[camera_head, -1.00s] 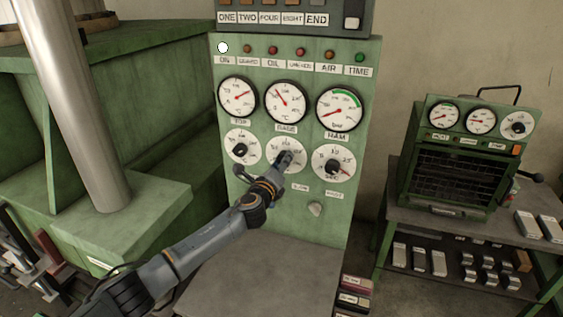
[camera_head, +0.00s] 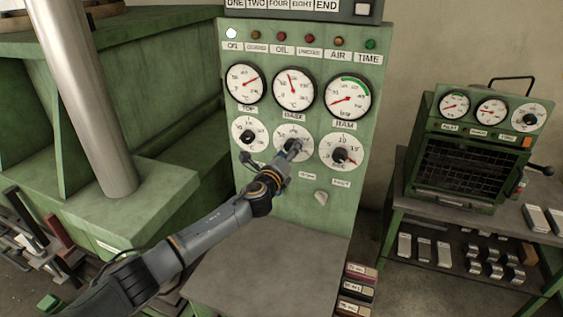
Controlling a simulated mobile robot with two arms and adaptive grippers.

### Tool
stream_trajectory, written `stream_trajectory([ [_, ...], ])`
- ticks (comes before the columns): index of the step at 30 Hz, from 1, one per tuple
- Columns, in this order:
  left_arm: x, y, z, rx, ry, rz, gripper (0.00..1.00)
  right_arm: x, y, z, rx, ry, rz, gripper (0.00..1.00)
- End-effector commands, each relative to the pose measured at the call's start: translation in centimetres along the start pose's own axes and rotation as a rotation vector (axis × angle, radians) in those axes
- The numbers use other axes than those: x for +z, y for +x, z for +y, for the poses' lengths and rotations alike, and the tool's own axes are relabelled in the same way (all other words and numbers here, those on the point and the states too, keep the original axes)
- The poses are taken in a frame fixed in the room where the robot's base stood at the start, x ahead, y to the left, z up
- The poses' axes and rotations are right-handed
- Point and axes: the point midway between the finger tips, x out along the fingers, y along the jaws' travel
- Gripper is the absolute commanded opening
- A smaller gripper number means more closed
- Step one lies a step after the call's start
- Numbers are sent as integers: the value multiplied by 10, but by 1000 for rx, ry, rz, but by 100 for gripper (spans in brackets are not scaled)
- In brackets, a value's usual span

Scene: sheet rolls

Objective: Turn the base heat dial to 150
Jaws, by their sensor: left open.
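The base heat dial (camera_head: 281,133) is the middle white dial in the lower row of the green control panel, under the round gauge labelled BASE (camera_head: 293,89). My left gripper (camera_head: 293,147) is at the dial's centre and open. It hides the knob and part of the scale, so I cannot read the setting or tell whether the fingers touch the knob. The gauge above has a red needle pointing up, slightly left. My right gripper is not in view.
The top dial (camera_head: 249,134) and the ram dial (camera_head: 342,152) flank the base dial closely. A grey ledge (camera_head: 262,275) juts out under the panel. A small green oven (camera_head: 462,160) stands on a table at right.

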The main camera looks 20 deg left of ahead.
Motion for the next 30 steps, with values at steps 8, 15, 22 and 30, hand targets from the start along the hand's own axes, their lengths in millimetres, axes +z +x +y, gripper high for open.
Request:
stream_trajectory([
  [8, -1, -42, 2, 1, 1, 3, 62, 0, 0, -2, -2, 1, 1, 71],
  [15, -1, -85, 1, 1, 1, 4, 62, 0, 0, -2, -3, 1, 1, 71],
  [22, -1, -109, 1, 2, 1, 2, 62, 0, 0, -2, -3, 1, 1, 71],
  [30, -1, -114, 1, 2, 1, 2, 62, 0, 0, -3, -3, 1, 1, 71],
])
